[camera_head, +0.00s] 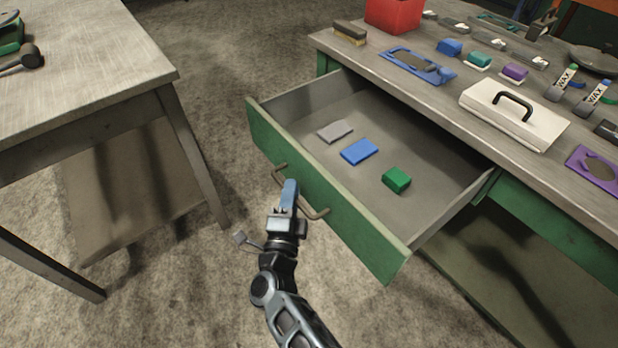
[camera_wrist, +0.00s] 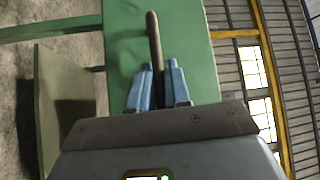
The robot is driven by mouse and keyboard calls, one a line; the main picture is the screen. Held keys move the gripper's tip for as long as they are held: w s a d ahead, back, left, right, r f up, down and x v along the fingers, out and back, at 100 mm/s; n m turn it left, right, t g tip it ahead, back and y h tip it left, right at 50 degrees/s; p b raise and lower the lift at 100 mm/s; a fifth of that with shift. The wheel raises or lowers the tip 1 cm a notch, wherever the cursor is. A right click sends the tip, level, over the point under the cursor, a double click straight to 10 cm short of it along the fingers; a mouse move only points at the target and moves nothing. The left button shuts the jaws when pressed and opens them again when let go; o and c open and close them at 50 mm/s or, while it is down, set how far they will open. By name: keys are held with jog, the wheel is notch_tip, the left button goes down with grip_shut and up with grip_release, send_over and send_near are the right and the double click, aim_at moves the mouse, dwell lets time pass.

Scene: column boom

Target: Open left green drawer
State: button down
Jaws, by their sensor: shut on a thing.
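The green drawer (camera_head: 340,205) stands pulled well out of the workbench, and its inside is visible from above. Its green front also fills the middle of the wrist view (camera_wrist: 190,35). A bar handle (camera_head: 318,213) is fixed across the drawer front, and it shows in the wrist view (camera_wrist: 154,40) running up between the fingers. My gripper (camera_head: 289,192) is shut on this handle, with its blue fingers (camera_wrist: 160,88) on either side of the bar. The fingers hide the middle of the handle in the head view.
A grey piece (camera_head: 335,131), a blue block (camera_head: 360,152) and a green block (camera_head: 397,180) lie in the drawer. The workbench top (camera_head: 440,105) holds many items, including a white case (camera_head: 500,118). Another table (camera_head: 85,75) stands at the left, with open floor between.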

jog(key=shift+s+a, duration=0.5)
jog(key=shift+a, duration=0.2)
jog(key=c, duration=1.2)
grip_release()
jog(key=s, duration=0.5)
jog(key=s+a+f, duration=0.1)
jog(key=s, duration=0.1)
jog(key=shift+s+a+f+p, duration=0.1)
jog(key=shift+s+p, duration=0.2)
jog(key=shift+p, duration=0.1)
